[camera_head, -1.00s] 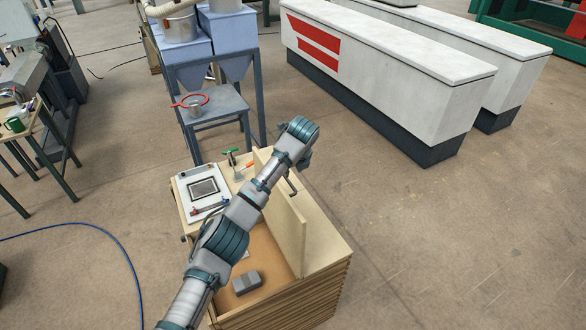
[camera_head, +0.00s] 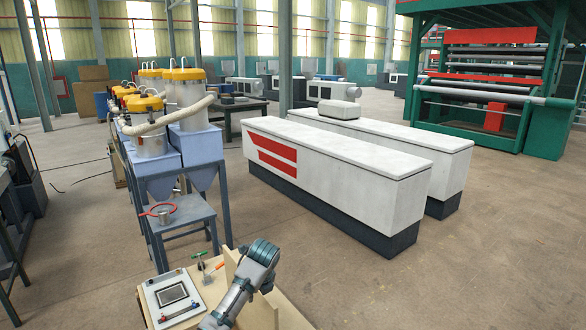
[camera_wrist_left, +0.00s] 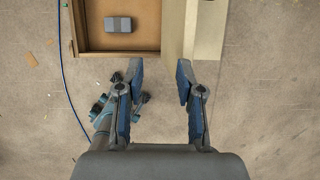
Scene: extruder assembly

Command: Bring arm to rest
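My left arm comes up from the bottom of the head view, with its grey and teal wrist (camera_head: 262,252) over the wooden box. The fingers cannot be made out there. In the left wrist view my left gripper (camera_wrist_left: 160,85) is open, its two blue-grey fingers wide apart with only bare floor between them. The wooden box (camera_wrist_left: 120,54) lies beyond the fingertips, apart from them. A grey and teal jointed part of mine (camera_wrist_left: 103,118) shows beyond the left finger, partly hidden; whether it is my right gripper is unclear. The right arm is not in the head view.
A white panel (camera_head: 165,308), a green-handled tool (camera_head: 201,266) and an orange-handled tool (camera_head: 210,275) lie on the box's top board. A small table (camera_head: 180,214) with a red ring stands behind. A grey block (camera_wrist_left: 118,24) lies inside the box. Long white cabinets (camera_head: 340,165) stand beyond.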

